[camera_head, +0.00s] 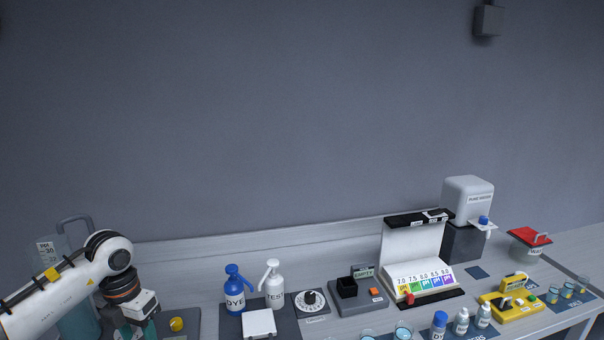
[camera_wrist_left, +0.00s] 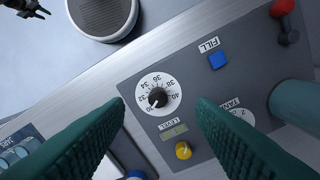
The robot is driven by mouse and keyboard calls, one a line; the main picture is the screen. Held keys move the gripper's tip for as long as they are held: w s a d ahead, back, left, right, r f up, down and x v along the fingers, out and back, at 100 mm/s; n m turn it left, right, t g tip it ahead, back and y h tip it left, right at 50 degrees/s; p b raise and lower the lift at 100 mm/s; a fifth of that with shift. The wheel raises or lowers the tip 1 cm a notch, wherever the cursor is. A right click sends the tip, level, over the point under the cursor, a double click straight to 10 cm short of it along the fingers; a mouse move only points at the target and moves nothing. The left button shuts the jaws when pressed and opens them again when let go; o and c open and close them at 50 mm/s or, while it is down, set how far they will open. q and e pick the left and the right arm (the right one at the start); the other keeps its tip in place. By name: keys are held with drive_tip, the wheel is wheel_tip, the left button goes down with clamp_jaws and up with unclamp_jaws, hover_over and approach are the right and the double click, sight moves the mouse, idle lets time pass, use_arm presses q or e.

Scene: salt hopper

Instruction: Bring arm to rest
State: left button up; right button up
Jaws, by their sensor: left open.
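My left arm (camera_head: 65,290) comes in from the left in the head view, bent at the elbow with its wrist pointing down. My left gripper (camera_wrist_left: 160,105) has two teal fingers spread apart with nothing between them. It is above a grey control panel (camera_wrist_left: 205,95). A numbered black-knob dial (camera_wrist_left: 158,97) on the panel shows between the fingertips. The panel also has a blue FILL button (camera_wrist_left: 217,60), a small display (camera_wrist_left: 173,132) and a yellow knob (camera_wrist_left: 183,150), which also shows in the head view (camera_head: 177,324).
A teal tank (camera_head: 78,318) stands behind my left arm. To the right are a blue DYE bottle (camera_head: 235,297), a white TEST bottle (camera_head: 275,290), a dial unit (camera_head: 311,303) and a colour-scale stand (camera_head: 418,250).

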use_arm(q)
drive_tip(key=s+d+f+m+t+h, duration=0.15)
drive_tip(key=d+h, duration=0.75)
drive_tip(key=d, duration=1.1)
drive_tip(key=s+d+r+n+t+h, duration=0.2)
drive_tip(key=d+r+n+t+h, duration=0.5)
drive_tip(key=d+r+h, duration=0.25)
drive_tip(key=w+a+n+t+y, duration=0.2)
drive_tip(key=a+n+t+y, duration=0.8)
drive_tip(key=n, duration=0.6)
drive_tip(key=s+a+f+n+g+y, duration=0.2)
drive_tip(key=a+f+n+y, duration=0.2)
drive_tip(key=f+n, duration=0.15)
drive_tip(key=s+a+f+n+g+y, duration=0.1)
drive_tip(key=s+a+f+n+y, duration=0.2)
drive_tip(key=f+n+y, duration=0.25)
drive_tip(key=s+a+f+n+g+h, duration=0.1)
drive_tip(key=s+f+n+g, duration=0.1)
drive_tip(key=s+f+g, duration=0.65)
drive_tip(key=s+f+n+g, duration=0.3)
drive_tip(key=s+f, duration=0.2)
drive_tip(key=s, duration=0.7)
wheel_tip(320, 180, down, 28)
drive_tip(key=s+g, duration=0.2)
drive_tip(key=s+a+f+g+b, duration=0.1)
drive_tip(key=s+a+f, duration=0.2)
drive_tip(key=s+f, duration=1.2)
drive_tip(key=shift+s+m, duration=0.4)
drive_tip(key=shift+m, duration=0.05)
